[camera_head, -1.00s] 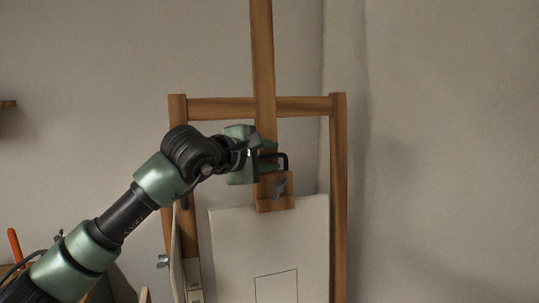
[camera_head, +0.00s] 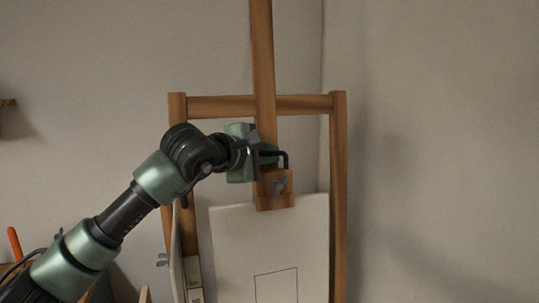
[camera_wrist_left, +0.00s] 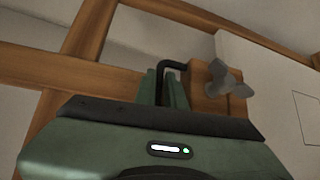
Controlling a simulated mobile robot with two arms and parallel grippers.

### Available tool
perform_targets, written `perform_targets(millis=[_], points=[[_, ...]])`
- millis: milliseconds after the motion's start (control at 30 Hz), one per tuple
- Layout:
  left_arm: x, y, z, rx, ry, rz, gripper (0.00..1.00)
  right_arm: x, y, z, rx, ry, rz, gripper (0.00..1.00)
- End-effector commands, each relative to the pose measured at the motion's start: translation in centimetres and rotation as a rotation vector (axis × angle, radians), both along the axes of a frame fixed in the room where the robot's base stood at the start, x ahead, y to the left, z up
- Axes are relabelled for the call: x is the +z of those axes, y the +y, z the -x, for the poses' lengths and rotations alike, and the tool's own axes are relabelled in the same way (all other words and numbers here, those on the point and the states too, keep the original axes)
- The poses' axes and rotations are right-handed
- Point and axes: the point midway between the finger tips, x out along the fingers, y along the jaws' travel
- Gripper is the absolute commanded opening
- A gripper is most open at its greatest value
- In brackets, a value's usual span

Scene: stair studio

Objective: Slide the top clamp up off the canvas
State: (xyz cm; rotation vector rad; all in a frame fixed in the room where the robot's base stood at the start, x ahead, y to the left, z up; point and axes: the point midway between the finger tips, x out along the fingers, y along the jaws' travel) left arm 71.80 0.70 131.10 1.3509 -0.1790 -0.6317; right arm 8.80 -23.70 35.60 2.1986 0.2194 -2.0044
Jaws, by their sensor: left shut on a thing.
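The top clamp (camera_head: 267,189) is a wooden block on the easel's centre mast (camera_head: 262,60), with a grey wing nut (camera_head: 280,186) on its front and a black bent handle (camera_head: 286,160). Its lower edge still overlaps the top edge of the white canvas (camera_head: 230,240). My left gripper (camera_head: 268,154) is at the clamp's upper left, shut on the handle. In the left wrist view, the handle (camera_wrist_left: 172,64) runs down between the gripper's green fingers (camera_wrist_left: 165,88), beside the clamp block (camera_wrist_left: 205,98). The grip is partly hidden in the head view. My right gripper is not in view.
The easel's wooden crossbar (camera_head: 220,106) and right post (camera_head: 339,190) frame the canvas. The mast above the clamp is bare. An orange-handled item (camera_head: 14,243) stands at the far left. The wall on the right is clear.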

Motion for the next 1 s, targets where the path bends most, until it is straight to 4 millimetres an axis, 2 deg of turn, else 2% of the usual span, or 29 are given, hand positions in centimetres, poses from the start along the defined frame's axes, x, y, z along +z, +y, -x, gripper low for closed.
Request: perform_targets(millis=[733, 867, 1000], points=[[0.1, 0.0, 0.0, -0.001, 0.003, -0.001, 0.00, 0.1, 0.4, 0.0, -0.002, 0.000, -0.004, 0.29], [2.5, 0.1, -0.3, 0.001, -0.002, 0.000, 0.00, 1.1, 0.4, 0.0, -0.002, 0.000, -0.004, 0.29], [6.8, 0.4, -0.8, 0.003, -0.007, 0.003, 0.00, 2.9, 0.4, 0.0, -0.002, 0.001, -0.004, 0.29]])
